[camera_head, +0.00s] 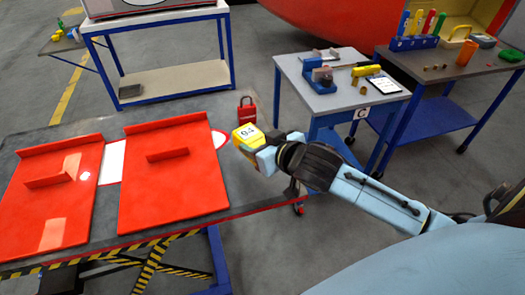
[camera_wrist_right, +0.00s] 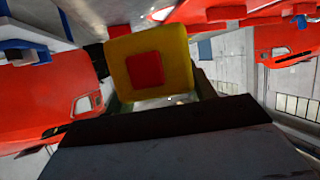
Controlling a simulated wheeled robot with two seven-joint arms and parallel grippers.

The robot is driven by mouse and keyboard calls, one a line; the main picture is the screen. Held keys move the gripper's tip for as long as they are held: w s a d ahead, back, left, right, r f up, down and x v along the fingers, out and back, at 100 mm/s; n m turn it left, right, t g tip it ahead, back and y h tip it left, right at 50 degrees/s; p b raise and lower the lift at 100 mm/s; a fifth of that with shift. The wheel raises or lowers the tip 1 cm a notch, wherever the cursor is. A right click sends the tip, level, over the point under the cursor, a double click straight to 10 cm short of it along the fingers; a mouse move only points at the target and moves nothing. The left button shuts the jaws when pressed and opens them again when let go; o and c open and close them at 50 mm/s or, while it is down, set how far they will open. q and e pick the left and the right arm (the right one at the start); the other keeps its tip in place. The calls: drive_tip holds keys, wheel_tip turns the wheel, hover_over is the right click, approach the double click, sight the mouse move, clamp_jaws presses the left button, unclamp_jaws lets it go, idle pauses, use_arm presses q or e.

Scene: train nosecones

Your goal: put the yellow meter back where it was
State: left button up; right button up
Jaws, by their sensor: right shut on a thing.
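The yellow meter (camera_head: 247,135) shows its pale display face in the head view, just past the right edge of the red panels. My right gripper (camera_head: 258,150) is shut on it and holds it near the right end of the lift table (camera_head: 247,187). In the right wrist view the yellow meter (camera_wrist_right: 147,66) shows a yellow face with a red square, beyond the dark gripper body (camera_wrist_right: 170,125). The fingertips are mostly hidden. My left gripper is not in view.
Two red panels (camera_head: 172,190) with upright ribs lie on the lift table. A red padlock-shaped object (camera_head: 247,110) stands behind the meter. A small bench (camera_head: 345,98) holds a yellow drill-like tool (camera_head: 367,71) and a vise-like block. A tool bench stands at the far right.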

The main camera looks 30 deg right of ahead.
drive_tip(key=d+r, duration=0.1)
drive_tip(key=d+r+p, duration=0.1)
drive_tip(key=d, duration=0.1)
drive_tip(key=shift+w+r+p, duration=0.15)
drive_tip(key=shift+w+p, duration=0.15)
drive_tip(key=shift+w, duration=0.1)
drive_tip(key=shift+y, duration=0.3)
drive_tip(key=f, duration=0.6)
drive_tip(key=shift+w+d+f+b, duration=0.15)
drive_tip(key=shift+w+d+b, duration=0.1)
drive_tip(key=shift+d+b, duration=0.1)
wheel_tip(320, 180, down, 3)
drive_tip(key=shift+f, duration=0.1)
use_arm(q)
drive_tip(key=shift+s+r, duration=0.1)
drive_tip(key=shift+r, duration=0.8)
use_arm(e)
drive_tip(key=shift+f, duration=0.25)
drive_tip(key=shift+f, duration=0.15)
drive_tip(key=o, duration=1.4)
drive_tip(key=shift+c, duration=0.2)
